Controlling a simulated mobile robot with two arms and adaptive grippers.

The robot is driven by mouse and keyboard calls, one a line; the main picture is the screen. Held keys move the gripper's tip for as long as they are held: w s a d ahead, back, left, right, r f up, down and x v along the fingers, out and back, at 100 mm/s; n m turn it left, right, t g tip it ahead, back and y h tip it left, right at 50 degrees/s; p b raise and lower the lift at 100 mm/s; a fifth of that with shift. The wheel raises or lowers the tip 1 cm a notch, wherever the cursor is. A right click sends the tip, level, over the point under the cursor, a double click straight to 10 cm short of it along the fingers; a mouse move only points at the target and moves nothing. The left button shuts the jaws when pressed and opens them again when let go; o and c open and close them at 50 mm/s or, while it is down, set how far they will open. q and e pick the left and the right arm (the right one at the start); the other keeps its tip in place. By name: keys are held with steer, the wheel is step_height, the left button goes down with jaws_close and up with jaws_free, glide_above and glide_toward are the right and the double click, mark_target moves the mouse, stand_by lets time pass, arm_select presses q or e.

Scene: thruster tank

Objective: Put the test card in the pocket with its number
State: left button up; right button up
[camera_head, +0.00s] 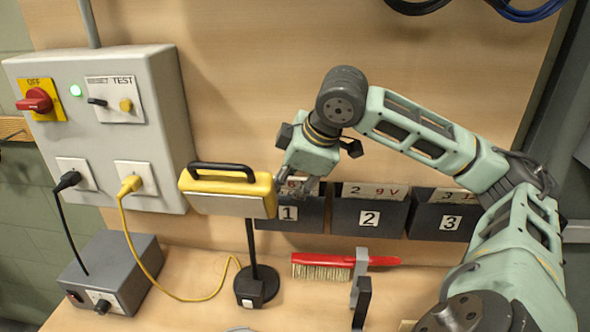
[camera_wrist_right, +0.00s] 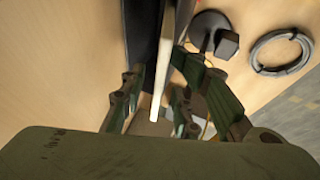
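A whitish card (camera_head: 293,184) stands at pocket 1 (camera_head: 290,212), its red lettering partly hidden by my fingers. The wrist view shows the card edge-on as a pale strip (camera_wrist_right: 164,62) between the fingers, beside the dark pocket wall (camera_wrist_right: 138,35). My right gripper (camera_head: 290,186) is at the top of pocket 1. Its fingers look open, with a gap on both sides of the card. Pocket 2 (camera_head: 369,218) has a card marked 2 9V (camera_head: 375,190). Pocket 3 (camera_head: 448,222) has a similar card (camera_head: 455,196). My left gripper is not in view.
A yellow lamp (camera_head: 228,191) on a stand is close to the left of my right gripper. A red brush (camera_head: 330,261) and a grey upright holder (camera_head: 360,275) are below the pockets. A grey switch box (camera_head: 155,90) is on the left. A cable ring (camera_wrist_right: 281,51) lies on the bench.

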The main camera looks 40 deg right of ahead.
steer(key=v, duration=1.1)
steer(key=shift+r, duration=0.2)
stand_by(0.4)
